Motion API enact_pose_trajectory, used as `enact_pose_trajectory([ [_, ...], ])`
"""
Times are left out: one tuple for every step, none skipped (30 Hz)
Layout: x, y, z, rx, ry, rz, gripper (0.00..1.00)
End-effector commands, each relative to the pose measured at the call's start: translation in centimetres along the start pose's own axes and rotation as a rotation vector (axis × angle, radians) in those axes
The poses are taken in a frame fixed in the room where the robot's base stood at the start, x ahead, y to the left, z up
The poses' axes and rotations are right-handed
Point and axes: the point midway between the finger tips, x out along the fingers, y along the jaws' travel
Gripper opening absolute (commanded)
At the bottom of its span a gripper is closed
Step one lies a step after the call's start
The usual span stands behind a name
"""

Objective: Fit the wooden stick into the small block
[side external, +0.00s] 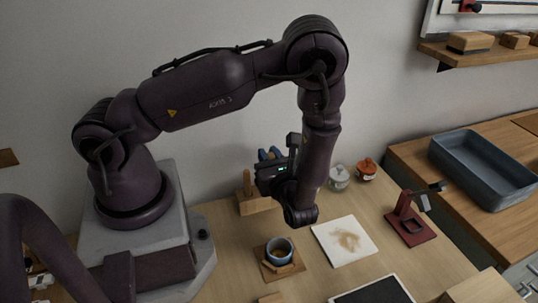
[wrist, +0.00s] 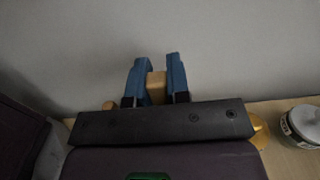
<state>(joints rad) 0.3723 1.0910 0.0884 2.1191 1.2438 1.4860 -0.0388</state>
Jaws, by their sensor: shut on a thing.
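My gripper (wrist: 156,68) points toward the wall, with its two blue fingers closed on a light wooden piece (wrist: 156,88), which looks like the wooden stick; only its end shows between them. I cannot tell whether the held piece touches the block.
A blue cup (side external: 280,248) stands on a wooden coaster. Right of it are a white sheet (side external: 345,241) with a gold-brown smear, a grey lidded jar (side external: 339,179), an orange-lidded jar (side external: 367,168) and a dark red stand (side external: 410,222).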

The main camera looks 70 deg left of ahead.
Motion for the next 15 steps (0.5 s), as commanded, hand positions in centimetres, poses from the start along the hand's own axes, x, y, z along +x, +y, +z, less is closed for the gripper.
enact_pose_trajectory([
  [0.0, 0.0, -0.2, 0.0, 0.0, 0.0, 0.0],
  [0.0, 0.0, -0.2, 0.0, 0.0, 0.0, 0.0],
  [0.0, 0.0, -0.3, 0.0, 0.0, 0.0, 0.0],
  [0.0, 0.0, -0.4, 0.0, 0.0, 0.0, 0.0],
  [0.0, 0.0, -0.5, 0.0, 0.0, 0.0, 0.0],
  [0.0, 0.0, -0.6, 0.0, 0.0, 0.0, 0.0],
  [0.0, 0.0, -0.7, 0.0, 0.0, 0.0, 0.0],
  [0.0, 0.0, -0.7, 0.0, 0.0, 0.0, 0.0],
  [0.0, 0.0, -0.8, 0.0, 0.0, 0.0, 0.0],
  [0.0, 0.0, -0.9, 0.001, 0.0, 0.0, 0.0],
  [0.0, 0.0, -1.0, 0.001, 0.0, 0.0, 0.0],
  [0.0, 0.0, -1.1, 0.001, 0.0, 0.0, 0.0],
  [0.0, 0.0, -1.1, 0.001, 0.0, 0.0, 0.0],
  [0.0, 0.0, -1.2, 0.001, 0.0, 0.0, 0.0],
  [0.0, 0.0, -1.2, 0.001, 0.0, 0.0, 0.0],
])
